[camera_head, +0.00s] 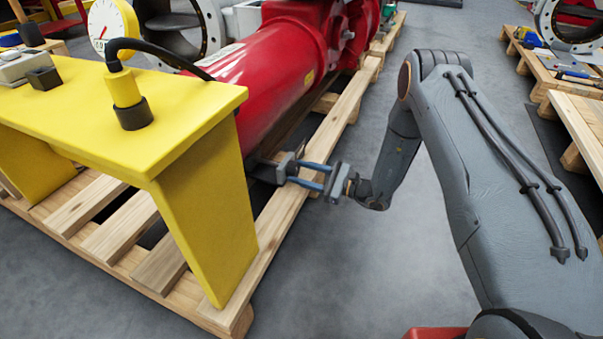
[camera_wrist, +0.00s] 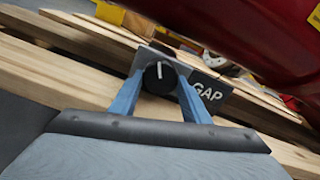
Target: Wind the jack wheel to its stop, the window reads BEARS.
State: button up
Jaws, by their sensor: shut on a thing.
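The jack wheel shows in the wrist view as a small round black knob (camera_wrist: 159,77) with a white line pointing roughly up. It sits on a grey plate below the red actuator cylinder (camera_head: 270,75). Beside it, a dark window (camera_wrist: 209,92) reads GAP in white letters. My gripper (camera_wrist: 158,90) has its two blue fingers shut on the knob, one on each side. In the head view, my gripper (camera_head: 296,172) reaches in from the right at the cylinder's lower side. The knob is too small and covered to make out there.
A yellow stand (camera_head: 180,110) with a cable and a dial gauge (camera_head: 113,27) is close on the left. The actuator rests on a wooden pallet (camera_head: 272,222), whose edge runs beneath my gripper. Bare grey floor (camera_head: 345,260) lies right of it. Another pallet (camera_head: 575,112) stands far right.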

jog(key=shift+m, duration=0.3)
jog(key=m+p, duration=0.2)
jog(key=m, duration=0.1)
jog(key=shift+s, duration=0.1)
jog(key=shift+s+m+p, duration=0.1)
jog(key=shift+m+p, duration=0.5)
jog(key=shift+m, duration=2.2)
jog(key=o, duration=1)
jog(key=shift+o, duration=0.2)
jog(key=p+v, duration=0.3)
jog(key=v, duration=0.4)
jog(key=shift+s+d, duration=0.15)
jog(key=shift+d, duration=0.15)
